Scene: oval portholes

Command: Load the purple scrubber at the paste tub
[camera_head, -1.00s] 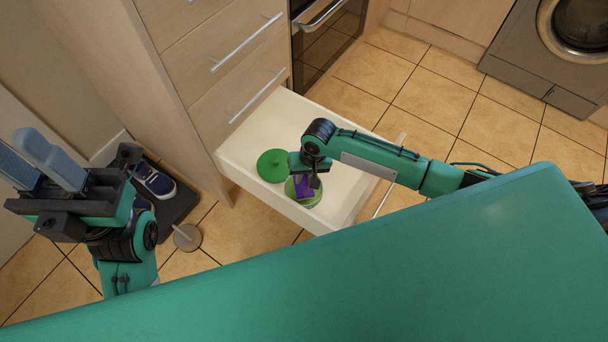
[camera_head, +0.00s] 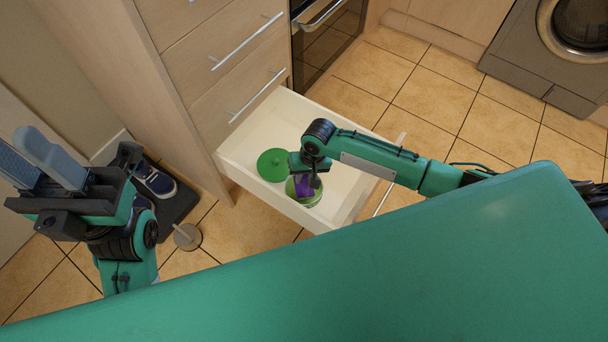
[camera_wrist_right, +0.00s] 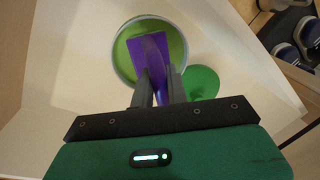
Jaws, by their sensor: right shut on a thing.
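My right gripper (camera_head: 308,178) is shut on the purple scrubber (camera_wrist_right: 148,50) and points down over the paste tub (camera_head: 312,201). In the wrist view, the scrubber is between the two fingers (camera_wrist_right: 158,84) and reaches over the green paste inside the round pale rim of the tub (camera_wrist_right: 118,62). I cannot tell whether it touches the paste. The arm partly hides the scrubber (camera_head: 303,188) and tub in the head view. My left gripper (camera_head: 32,163) is at the far left, its two grey fingers apart and empty.
The tub stands in an open white drawer (camera_head: 240,148). A round green lid (camera_head: 273,165) lies beside it and also shows in the wrist view (camera_wrist_right: 203,82). A shoe (camera_head: 157,183) on a dark mat is at the left. A large green surface (camera_head: 400,265) fills the front.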

